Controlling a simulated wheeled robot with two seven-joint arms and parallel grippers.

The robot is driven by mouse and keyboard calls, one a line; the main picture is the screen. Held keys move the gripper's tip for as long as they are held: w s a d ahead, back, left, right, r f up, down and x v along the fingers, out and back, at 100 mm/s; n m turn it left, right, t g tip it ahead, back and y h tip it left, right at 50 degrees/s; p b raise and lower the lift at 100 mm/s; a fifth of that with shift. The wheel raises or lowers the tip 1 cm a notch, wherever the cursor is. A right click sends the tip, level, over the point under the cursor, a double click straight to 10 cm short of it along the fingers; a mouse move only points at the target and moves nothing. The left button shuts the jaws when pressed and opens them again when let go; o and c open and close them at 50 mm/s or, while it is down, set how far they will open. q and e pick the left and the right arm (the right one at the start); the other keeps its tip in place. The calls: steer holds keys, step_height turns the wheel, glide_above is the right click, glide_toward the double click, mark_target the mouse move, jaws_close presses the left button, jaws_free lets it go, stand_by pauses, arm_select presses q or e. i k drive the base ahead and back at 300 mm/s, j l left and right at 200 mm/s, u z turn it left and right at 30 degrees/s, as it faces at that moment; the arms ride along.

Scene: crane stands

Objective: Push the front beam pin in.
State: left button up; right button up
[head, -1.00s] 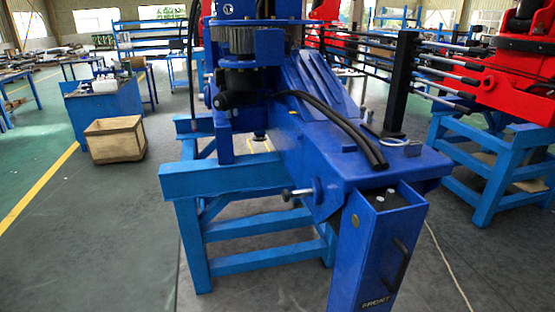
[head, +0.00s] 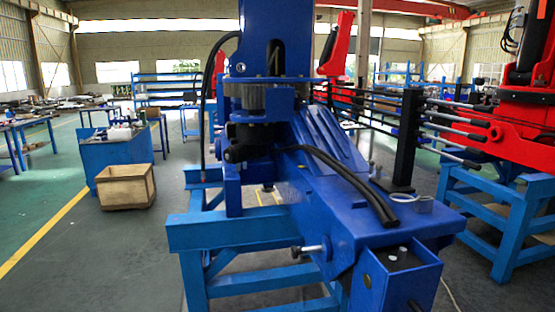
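A blue crane (head: 330,195) stands on a light blue steel stand (head: 215,235) in the middle of the head view. A pin (head: 308,250) with a pale shaft and a dark knob sticks out to the left from the side of the crane's front beam, near the beam's front end. Part of its shaft shows outside the beam; how deep it sits inside is hidden. The blue box-shaped leg (head: 398,268) hangs at the front end of the beam, cut off by the lower picture edge. Neither of my grippers is in view.
A wooden crate (head: 126,187) and a blue workbench (head: 118,150) stand at the left. A red crane (head: 490,140) on another blue stand (head: 500,200) is close at the right. Grey floor left of the middle stand is clear.

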mark_target(295, 252)
steer(key=i+j+u, duration=0.2)
steer(key=i+j, duration=0.45)
steer(key=i, duration=0.25)
